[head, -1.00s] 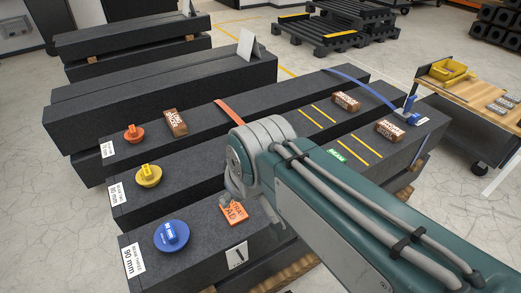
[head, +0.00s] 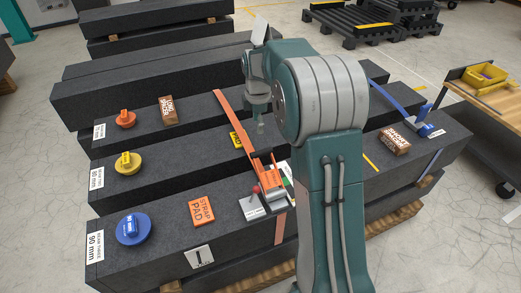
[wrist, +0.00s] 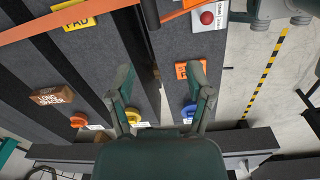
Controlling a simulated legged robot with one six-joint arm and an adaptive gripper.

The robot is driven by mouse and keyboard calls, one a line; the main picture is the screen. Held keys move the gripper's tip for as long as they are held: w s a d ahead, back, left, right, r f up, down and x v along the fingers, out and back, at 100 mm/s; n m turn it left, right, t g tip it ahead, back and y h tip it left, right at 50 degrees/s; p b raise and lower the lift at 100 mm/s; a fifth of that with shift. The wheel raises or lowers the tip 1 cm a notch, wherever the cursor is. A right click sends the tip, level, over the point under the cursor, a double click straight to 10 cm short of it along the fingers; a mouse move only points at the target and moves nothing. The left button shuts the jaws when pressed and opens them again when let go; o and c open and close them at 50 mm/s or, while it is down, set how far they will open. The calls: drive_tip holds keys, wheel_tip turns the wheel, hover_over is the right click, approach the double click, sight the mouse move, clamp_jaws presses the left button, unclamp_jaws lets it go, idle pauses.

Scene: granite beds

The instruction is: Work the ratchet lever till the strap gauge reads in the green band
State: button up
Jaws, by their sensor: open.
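An orange strap (head: 232,112) runs across the dark granite beams and down to an orange-and-silver ratchet (head: 272,182) on the nearest beam. Beside the ratchet, a red ball (head: 256,189) stands over a light labelled plate (head: 252,207); the wrist view also shows the red ball (wrist: 207,18) at its top edge. I cannot make out a gauge reading or green band. My gripper (head: 260,127) hangs above the middle beam, behind the ratchet and apart from it. In the wrist view its two fingers (wrist: 161,80) are spread with nothing between them.
An orange strap pad (head: 202,210) lies on the nearest beam, left of the ratchet. A yellow pad (head: 237,139) lies near the strap. Blue (head: 133,228), yellow (head: 127,162) and orange (head: 125,118) knobbed discs sit at the beams' left ends. A blue strap (head: 402,98) is at right.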

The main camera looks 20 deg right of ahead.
drive_tip(key=n, duration=0.2)
hover_over(262, 151)
wheel_tip(262, 151, down, 4)
drive_tip(key=shift+g, duration=0.3)
wheel_tip(262, 151, down, 11)
drive_tip(key=shift+w, duration=0.15)
clamp_jaws()
